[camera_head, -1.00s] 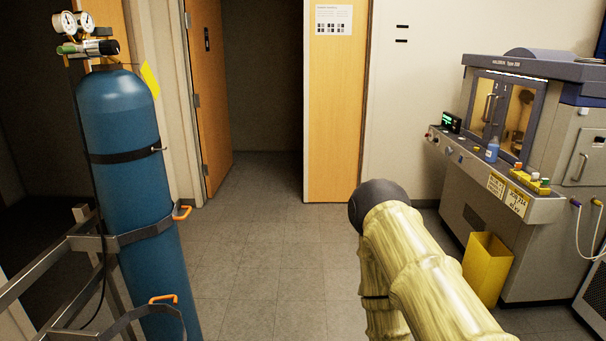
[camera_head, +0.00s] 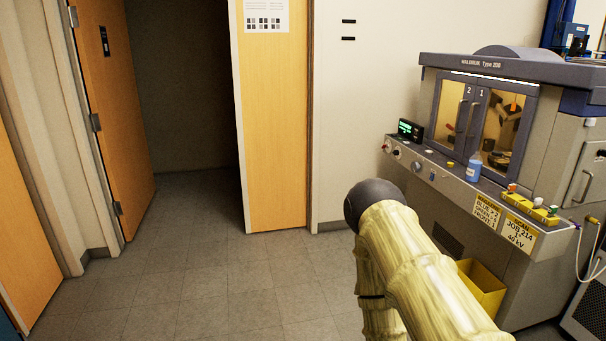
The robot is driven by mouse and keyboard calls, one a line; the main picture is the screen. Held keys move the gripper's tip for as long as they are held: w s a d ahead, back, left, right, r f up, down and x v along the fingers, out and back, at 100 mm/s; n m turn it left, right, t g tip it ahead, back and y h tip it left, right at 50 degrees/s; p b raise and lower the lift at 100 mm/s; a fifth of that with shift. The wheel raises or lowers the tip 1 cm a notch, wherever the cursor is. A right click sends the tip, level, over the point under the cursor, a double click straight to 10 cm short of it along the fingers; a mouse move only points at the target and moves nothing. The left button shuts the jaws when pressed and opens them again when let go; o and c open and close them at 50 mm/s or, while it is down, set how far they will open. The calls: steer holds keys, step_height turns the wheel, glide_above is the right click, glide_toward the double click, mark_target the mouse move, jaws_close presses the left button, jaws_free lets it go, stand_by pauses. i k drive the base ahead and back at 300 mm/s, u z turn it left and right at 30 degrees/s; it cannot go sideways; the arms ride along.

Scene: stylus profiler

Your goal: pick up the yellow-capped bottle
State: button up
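My arm, in a pale yellow sleeve with a dark rounded joint, rises from the lower right, left of the machine. My gripper is not in view.
The grey machine (camera_head: 428,60) has closed glass doors. A yellow block with coloured pieces (camera_head: 531,208) and labels (camera_head: 519,232) are at the ledge's right. A yellow bin (camera_head: 483,288) stands below. The floor (camera_head: 215,290) to the left is clear, with an open door (camera_head: 112,110).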

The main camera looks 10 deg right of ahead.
mark_target(475, 163)
steer(key=z, duration=0.6)
steer(key=i, duration=1.75)
steer(key=z, duration=0.7)
